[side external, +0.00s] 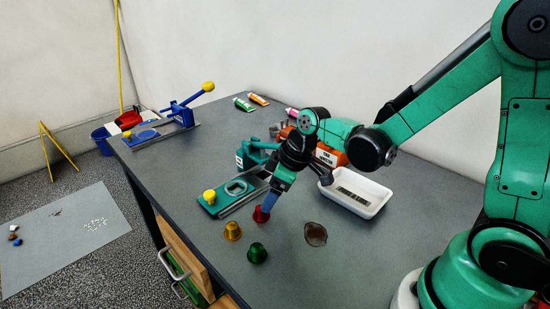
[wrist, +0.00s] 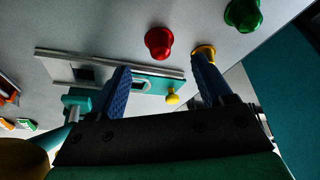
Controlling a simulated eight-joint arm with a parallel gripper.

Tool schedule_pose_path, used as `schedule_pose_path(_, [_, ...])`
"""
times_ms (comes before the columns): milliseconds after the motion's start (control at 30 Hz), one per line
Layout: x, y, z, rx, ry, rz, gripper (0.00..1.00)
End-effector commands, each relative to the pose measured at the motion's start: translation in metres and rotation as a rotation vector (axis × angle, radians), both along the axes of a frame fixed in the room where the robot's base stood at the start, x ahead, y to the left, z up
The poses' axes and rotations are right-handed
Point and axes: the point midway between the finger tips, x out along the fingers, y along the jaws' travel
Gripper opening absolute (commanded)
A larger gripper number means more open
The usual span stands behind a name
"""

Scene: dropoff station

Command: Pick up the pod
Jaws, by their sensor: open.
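Three small cup-shaped pods stand on the grey table. The red pod (side external: 260,215) is nearest my gripper, the gold pod (side external: 232,231) is to its left, and the green pod (side external: 257,253) is nearer the camera. My gripper (side external: 268,204) points down with its blue fingers at the red pod, partly covering it in the side view. In the wrist view my gripper (wrist: 161,70) is open and empty. There the red pod (wrist: 158,43) shows between and beyond the fingertips. The gold pod (wrist: 203,51) is partly hidden by the right finger; the green pod (wrist: 242,14) is farther right.
A teal lever device (side external: 232,192) with a yellow knob lies left of my gripper. A white tray (side external: 372,210) stands to the right. A brown round patch (side external: 315,234) is on the table. A blue lever device (side external: 183,113) and paint-like tubes (side external: 243,104) are at the back.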

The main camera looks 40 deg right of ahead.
Motion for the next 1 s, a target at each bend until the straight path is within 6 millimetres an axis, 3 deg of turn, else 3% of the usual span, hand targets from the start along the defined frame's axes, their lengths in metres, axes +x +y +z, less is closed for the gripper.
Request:
schedule_pose_path(500, [0.016,0.009,-0.043,0.0,0.0,-0.001,0.73])
schedule_pose_path(867, [0.017,0.01,-0.047,0.0,0.0,-0.001,0.73])
schedule_pose_path(900, [0.017,0.01,-0.047,0.0,0.0,-0.001,0.7])
schedule_pose_path(1000, [0.017,0.01,-0.047,0.0,0.0,-0.002,0.41])
